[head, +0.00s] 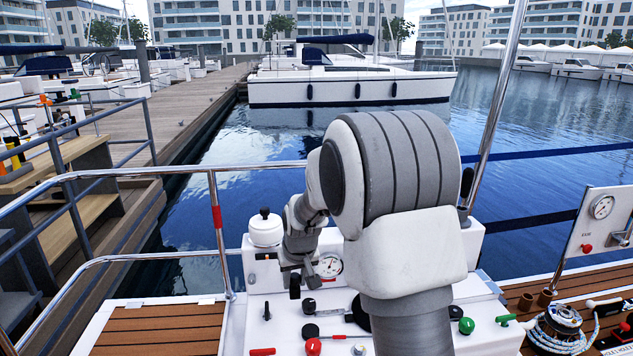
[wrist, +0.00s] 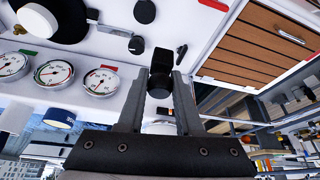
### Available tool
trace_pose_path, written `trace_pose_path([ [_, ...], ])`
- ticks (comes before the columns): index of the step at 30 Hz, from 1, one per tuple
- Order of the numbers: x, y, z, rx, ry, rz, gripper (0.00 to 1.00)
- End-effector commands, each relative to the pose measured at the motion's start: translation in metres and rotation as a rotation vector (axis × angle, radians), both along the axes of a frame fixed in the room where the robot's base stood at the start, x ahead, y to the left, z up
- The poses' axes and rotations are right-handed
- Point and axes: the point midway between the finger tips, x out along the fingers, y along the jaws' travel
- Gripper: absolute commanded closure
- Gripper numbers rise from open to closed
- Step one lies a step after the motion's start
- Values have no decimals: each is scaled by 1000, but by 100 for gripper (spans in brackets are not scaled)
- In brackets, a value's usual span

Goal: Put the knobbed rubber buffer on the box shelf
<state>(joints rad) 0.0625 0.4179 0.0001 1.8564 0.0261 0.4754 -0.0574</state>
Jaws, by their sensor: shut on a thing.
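My gripper (head: 292,268) is above the white console in the head view, pointing down. In the wrist view, my gripper (wrist: 160,88) is shut on a small black piece with a rounded end and a blocky end, which looks like the knobbed rubber buffer (wrist: 161,82). The buffer (head: 295,287) shows in the head view as a small dark shape under the fingers; whether it touches the console I cannot tell. A dark unit with wooden boards, likely the box shelf (head: 75,215), stands at the left beyond the railing. Its inside is partly hidden.
The console (head: 262,310) carries gauges, black knobs, and red and green handles. A white pot with a black knob (head: 265,230) stands close left of my gripper. A metal railing (head: 140,172) runs between console and shelf unit. Wooden decking (head: 160,325) at lower left is clear.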

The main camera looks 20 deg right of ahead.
Motion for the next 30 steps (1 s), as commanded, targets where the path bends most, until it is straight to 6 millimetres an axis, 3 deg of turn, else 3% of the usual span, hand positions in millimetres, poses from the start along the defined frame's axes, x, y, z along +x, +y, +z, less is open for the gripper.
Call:
trace_pose_path([
  [1,15,-6,16,-1,1,-5,100],
  [3,34,-14,26,-1,2,-8,100],
  [15,127,-61,71,-9,2,-16,100],
  [24,176,-96,95,-17,2,-6,100],
  [30,198,-114,105,-22,1,8,100],
])
